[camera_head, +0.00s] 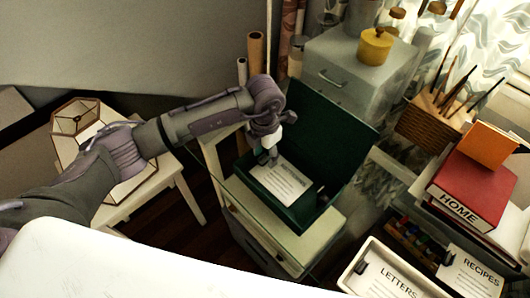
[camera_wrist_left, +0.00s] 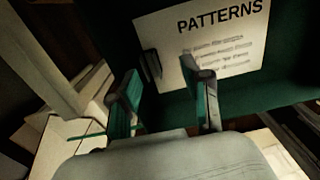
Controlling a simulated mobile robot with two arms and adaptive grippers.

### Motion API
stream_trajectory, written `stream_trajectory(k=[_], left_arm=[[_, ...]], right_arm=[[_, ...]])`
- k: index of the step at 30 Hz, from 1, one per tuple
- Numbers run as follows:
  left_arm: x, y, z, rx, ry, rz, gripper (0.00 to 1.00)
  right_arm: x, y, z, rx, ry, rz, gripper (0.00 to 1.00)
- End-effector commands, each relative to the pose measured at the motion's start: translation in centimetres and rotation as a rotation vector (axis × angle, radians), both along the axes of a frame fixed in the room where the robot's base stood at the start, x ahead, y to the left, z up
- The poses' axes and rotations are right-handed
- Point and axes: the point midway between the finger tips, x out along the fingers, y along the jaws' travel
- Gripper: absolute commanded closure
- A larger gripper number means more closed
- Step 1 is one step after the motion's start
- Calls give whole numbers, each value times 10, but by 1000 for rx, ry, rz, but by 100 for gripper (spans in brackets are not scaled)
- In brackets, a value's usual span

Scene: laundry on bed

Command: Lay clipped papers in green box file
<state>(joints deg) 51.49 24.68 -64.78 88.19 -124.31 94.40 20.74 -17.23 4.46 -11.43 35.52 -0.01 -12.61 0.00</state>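The green box file (camera_head: 335,128) stands open on a cream cabinet, its lid tilted up at the back right. Clipped papers (camera_head: 283,181) headed PATTERNS lie inside the box. In the left wrist view the papers (camera_wrist_left: 205,45) show a black clip (camera_wrist_left: 152,65) at their left edge, against the dark green box (camera_wrist_left: 270,88). My left gripper (camera_head: 268,157) is over the papers' upper left end. In the wrist view its two fingers (camera_wrist_left: 166,98) are apart with nothing held between them. Whether they touch the papers I cannot tell. My right gripper is not in view.
The cream cabinet (camera_head: 262,232) bears the box. A grey metal cabinet (camera_head: 345,70) with a yellow pot (camera_head: 375,46) stands behind. A white tray labelled LETTERS (camera_head: 352,268), RECIPES papers (camera_head: 468,275) and a red HOME binder (camera_head: 475,185) are at right. A stool with a lantern (camera_head: 75,118) is left.

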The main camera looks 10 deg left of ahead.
Motion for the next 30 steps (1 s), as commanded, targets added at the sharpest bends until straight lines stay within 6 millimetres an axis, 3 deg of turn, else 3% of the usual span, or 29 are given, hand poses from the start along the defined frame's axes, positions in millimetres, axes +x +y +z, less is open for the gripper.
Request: stream_trajectory(k=[8,21,30], left_arm=[[1,1,11,1,-3,1,51],[1,0,97,0,-4,-1,51],[1,1,120,1,-1,0,51]], right_arm=[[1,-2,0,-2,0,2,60],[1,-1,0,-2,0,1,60],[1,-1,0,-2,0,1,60]])
